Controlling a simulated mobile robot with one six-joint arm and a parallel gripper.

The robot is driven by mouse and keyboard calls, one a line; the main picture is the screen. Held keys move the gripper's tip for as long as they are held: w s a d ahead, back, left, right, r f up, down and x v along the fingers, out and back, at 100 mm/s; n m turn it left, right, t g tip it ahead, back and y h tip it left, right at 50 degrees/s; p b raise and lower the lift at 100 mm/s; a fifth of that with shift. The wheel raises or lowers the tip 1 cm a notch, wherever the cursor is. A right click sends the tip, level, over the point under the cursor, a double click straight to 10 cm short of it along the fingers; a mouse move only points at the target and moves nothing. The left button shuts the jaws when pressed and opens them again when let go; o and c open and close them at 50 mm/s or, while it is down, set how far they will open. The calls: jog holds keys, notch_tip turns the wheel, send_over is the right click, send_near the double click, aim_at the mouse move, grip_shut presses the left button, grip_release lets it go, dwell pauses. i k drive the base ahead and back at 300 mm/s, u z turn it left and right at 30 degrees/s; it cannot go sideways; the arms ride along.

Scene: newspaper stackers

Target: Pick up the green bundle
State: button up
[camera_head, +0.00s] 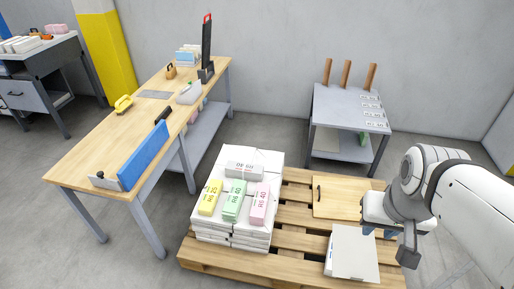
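The green bundle (233,207) lies on a white stack of papers (217,232) on the pallet. It sits between a yellow bundle (210,197) on its left and a pink bundle (259,206) on its right. A grey-white bundle (244,169) lies behind it, across the stack. My gripper (388,236) is at the right, above the pallet's right side and well apart from the green bundle. Its fingers are small and partly hidden, so I cannot tell whether they are open.
The wooden pallet (289,268) also bears a wooden board (337,197) and a white box-like pile (354,254) near my gripper. A long workbench (92,158) stands at the left. A grey table (340,108) with upright wooden rods stands behind. Grey floor lies between them.

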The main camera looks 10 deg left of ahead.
aim_at(233, 205)
jog(key=u, duration=1.1)
jog(key=i, duration=0.25)
jog(key=k, duration=0.65)
jog(key=z, duration=0.05)
